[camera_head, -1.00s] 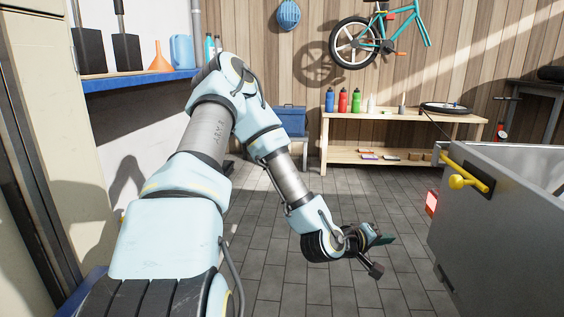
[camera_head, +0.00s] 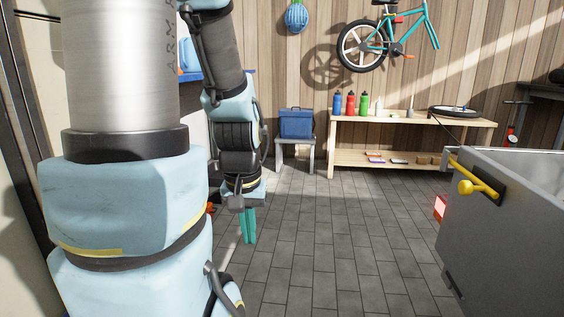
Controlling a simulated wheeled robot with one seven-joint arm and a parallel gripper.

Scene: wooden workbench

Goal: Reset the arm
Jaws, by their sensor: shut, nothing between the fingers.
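My arm stands large at the left of the head view, light blue and grey, with its forearm folded down behind the upper arm. My gripper (camera_head: 248,226) points straight down over the tiled floor, left of the middle. Its teal fingers are together and hold nothing. Part of the forearm near the top is cut off by the picture edge.
A wooden workbench (camera_head: 400,122) with bottles stands against the back wall. A blue box (camera_head: 296,122) sits on a grey stool (camera_head: 296,142) behind my gripper. A grey metal cart (camera_head: 510,240) with a yellow handle (camera_head: 472,182) stands at the right. The tiled floor (camera_head: 350,230) between is clear.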

